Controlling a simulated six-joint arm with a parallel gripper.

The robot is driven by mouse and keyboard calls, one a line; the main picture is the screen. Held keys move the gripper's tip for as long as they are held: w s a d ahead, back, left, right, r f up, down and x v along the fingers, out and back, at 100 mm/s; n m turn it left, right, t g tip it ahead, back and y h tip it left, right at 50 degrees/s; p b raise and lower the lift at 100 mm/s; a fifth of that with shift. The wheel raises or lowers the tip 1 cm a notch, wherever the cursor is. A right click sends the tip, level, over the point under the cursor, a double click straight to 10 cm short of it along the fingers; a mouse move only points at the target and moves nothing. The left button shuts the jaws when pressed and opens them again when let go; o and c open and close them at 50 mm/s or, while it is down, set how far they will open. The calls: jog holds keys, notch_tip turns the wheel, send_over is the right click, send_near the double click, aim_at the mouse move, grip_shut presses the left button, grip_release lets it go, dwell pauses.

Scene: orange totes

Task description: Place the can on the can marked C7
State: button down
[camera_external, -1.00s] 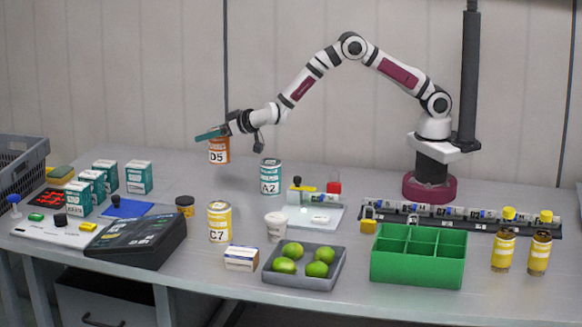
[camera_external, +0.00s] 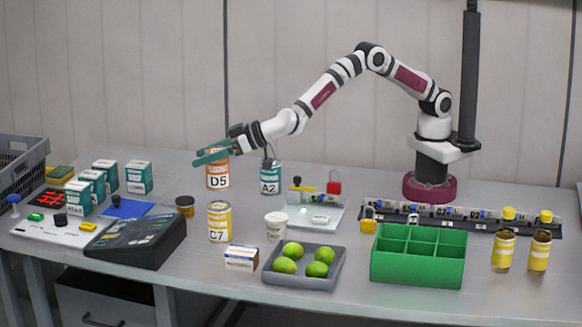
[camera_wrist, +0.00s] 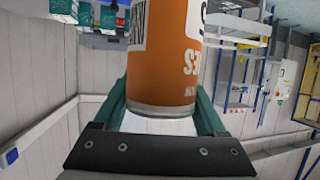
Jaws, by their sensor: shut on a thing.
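My gripper (camera_external: 211,155) is shut on the orange can marked D5 (camera_external: 218,179), with its green fingers near the can's top. In the wrist view the orange can (camera_wrist: 160,62) fills the middle between the fingers. The yellow can marked C7 (camera_external: 219,224) stands upright on the table. In the external view, the D5 can appears straight above it, with a small gap between its bottom and the C7 can's top. The exact depth between the two cans is hard to tell. The teal can marked A2 (camera_external: 270,178) stands to the right.
A white cup (camera_external: 276,226), a white-and-blue box (camera_external: 241,258) and a grey tray of limes (camera_external: 333,277) are right of or in front of the C7 can. A dark jar (camera_external: 185,206) and black case (camera_external: 137,247) lie to its left.

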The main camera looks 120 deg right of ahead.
aim_at(228, 164)
jog(key=shift+w+a+f, duration=0.15)
jog(key=shift+f, duration=1)
jog(key=shift+w+a+f, duration=0.1)
jog(key=shift+a+f, duration=0.05)
jog(key=shift+f, duration=0.95)
grip_release()
jog(key=shift+f, duration=0.15)
jog(key=shift+s+r, duration=0.1)
jog(key=shift+r, duration=0.1)
jog(key=v, duration=1.2)
jog(key=s+a+r+n+g+y, duration=0.1)
jog(key=s+a+r+n+y, duration=0.1)
jog(key=s+a+r+y, duration=0.55)
jog(key=s+d+f+g, duration=0.1)
jog(key=s+f+g, duration=0.1)
jog(key=s, duration=1)
jog(key=s+d+f+m+g+y, duration=0.1)
jog(key=s+g, duration=0.4)
jog(key=s, duration=0.8)
jog(key=s+d+f+g, duration=0.1)
jog(key=s+f+g, duration=0.2)
jog(key=s, duration=1)
jog(key=shift+s+d+g, duration=0.2)
jog(key=shift+s+g, duration=0.05)
jog(key=shift+g, duration=0.05)
